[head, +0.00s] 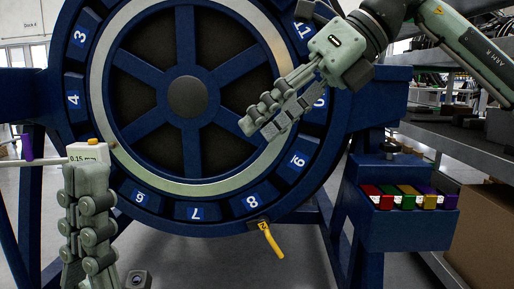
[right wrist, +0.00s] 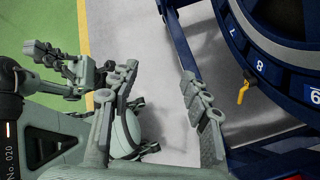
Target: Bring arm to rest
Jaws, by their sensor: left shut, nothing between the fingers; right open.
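My right gripper (head: 258,127) hangs in front of the blue fan ring (head: 150,198), pointing down and left, its arm coming in from the upper right. Its two fingers stand apart with nothing between them in the right wrist view (right wrist: 160,90). My left gripper (head: 86,175) points upward at the lower left of the head view, shut and empty. Its tips overlap the lower edge of a pale block labelled 0.15 mm (head: 84,154); I cannot tell whether they touch. The left gripper also shows in the right wrist view (right wrist: 72,68).
A blue bin (head: 405,228) with red, green, yellow and purple pieces stands at the right. Metal shelves (head: 470,152) stand behind it.

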